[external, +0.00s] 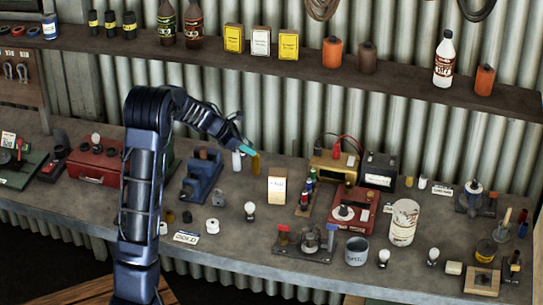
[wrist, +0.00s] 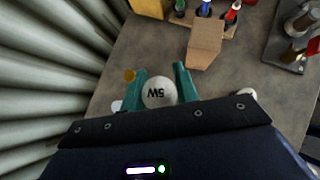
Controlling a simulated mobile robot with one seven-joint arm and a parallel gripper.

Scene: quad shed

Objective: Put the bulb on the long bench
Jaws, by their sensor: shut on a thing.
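My gripper (external: 246,151) is raised above the back part of the long bench (external: 235,243), left of the small beige box (external: 278,186). In the wrist view its two teal fingers (wrist: 158,80) are shut on a round white bulb (wrist: 158,93) marked "5W". In the external view I cannot make out the held bulb. Another white bulb (external: 249,209) stands on the bench, nearer the front; its top seems to show at the right in the wrist view (wrist: 246,93).
A white cylinder (external: 237,162) and a yellow one (external: 255,163) stand near my gripper. A blue machine (external: 201,178) is to the left, a red device (external: 354,212) to the right. More bulbs (external: 383,258) stand at the front right. A shelf (external: 270,68) runs above.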

